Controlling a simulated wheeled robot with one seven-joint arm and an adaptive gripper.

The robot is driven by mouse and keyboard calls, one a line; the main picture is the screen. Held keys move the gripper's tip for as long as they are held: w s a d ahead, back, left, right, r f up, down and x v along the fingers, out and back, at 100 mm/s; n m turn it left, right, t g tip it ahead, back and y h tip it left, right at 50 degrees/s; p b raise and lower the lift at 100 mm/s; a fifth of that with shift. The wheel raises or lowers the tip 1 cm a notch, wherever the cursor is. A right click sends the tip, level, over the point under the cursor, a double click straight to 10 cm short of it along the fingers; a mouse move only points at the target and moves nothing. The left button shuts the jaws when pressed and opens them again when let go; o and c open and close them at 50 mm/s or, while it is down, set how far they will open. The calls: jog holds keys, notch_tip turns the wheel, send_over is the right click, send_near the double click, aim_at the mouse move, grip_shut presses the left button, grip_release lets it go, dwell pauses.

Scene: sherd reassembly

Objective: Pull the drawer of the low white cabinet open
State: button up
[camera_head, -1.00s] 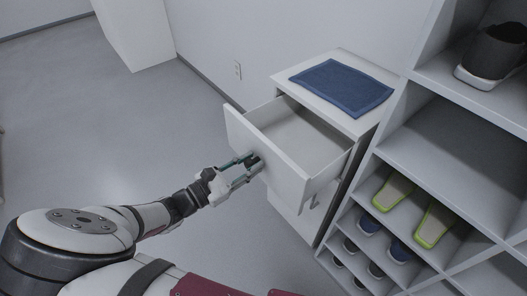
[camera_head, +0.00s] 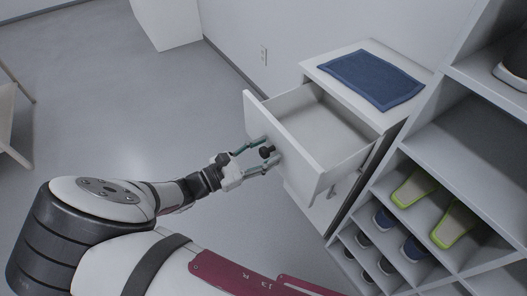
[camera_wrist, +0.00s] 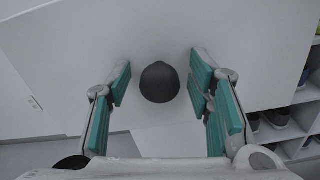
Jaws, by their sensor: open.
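The low white cabinet (camera_head: 354,135) stands against the wall. Its top drawer (camera_head: 295,146) is pulled well out, and its inside looks empty. A dark round knob (camera_head: 267,152) sits on the drawer front; it also shows in the wrist view (camera_wrist: 160,82). My gripper (camera_head: 258,156) is in front of the drawer front and open. In the wrist view its teal-padded fingers (camera_wrist: 161,105) stand on either side of the knob, with a gap on both sides. The knob is between the fingers but not gripped.
A blue folded cloth (camera_head: 372,80) lies on the cabinet top. A white shoe rack (camera_head: 450,140) with several shoes stands close on the right. A lower drawer handle (camera_head: 331,191) shows below.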

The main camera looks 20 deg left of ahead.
notch_tip(320, 180, up, 10)
dwell(0.5)
dwell(0.4)
